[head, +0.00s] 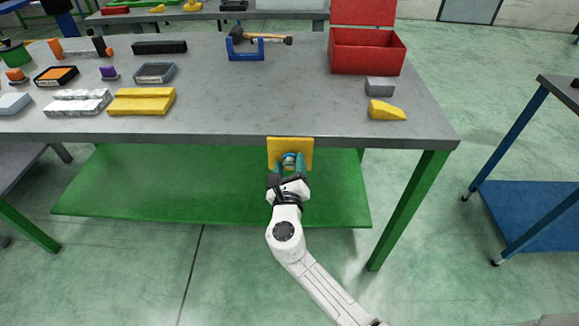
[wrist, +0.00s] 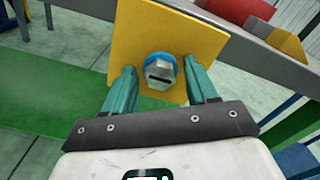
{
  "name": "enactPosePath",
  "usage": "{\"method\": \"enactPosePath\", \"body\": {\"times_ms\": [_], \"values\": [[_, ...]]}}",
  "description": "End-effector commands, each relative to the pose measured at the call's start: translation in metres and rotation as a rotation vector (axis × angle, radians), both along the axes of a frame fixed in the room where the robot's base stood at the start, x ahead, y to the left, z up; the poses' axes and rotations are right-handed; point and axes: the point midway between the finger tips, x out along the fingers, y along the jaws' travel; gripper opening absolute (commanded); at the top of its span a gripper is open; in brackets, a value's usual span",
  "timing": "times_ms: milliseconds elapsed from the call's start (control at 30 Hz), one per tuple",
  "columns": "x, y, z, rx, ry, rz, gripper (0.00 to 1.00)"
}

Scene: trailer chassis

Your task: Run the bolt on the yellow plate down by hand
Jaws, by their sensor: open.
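The yellow plate (head: 304,146) hangs upright at the front edge of the grey workbench in the head view. It fills the upper middle of the wrist view (wrist: 200,40). The bolt (wrist: 160,72) on its face has a silver head with a dark slot and a blue ring behind it. In the head view the bolt (head: 289,160) shows between my fingers. My gripper (wrist: 165,88) is open, with one green finger on each side of the bolt head and visible gaps to both. How far the bolt stands out from the plate is hard to tell.
The grey workbench (head: 230,110) has a green lower shelf (head: 130,190) and green legs. On top are a yellow wedge (head: 386,111), a grey block (head: 379,86), a red toolbox (head: 365,52) and a hammer on a blue stand (head: 246,48). Floor in front is free.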

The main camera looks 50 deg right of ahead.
Motion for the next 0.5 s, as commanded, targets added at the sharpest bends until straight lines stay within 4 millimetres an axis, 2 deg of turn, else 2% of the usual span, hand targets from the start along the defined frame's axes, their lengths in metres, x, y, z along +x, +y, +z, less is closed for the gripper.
{"method": "enactPosePath", "body": {"times_ms": [133,500], "values": [[-0.0002,0.0001,0.0,0.0,0.0,0.0,0.56],[-0.0002,0.0003,-0.0001,0.0,0.0,0.0,0.21]]}}
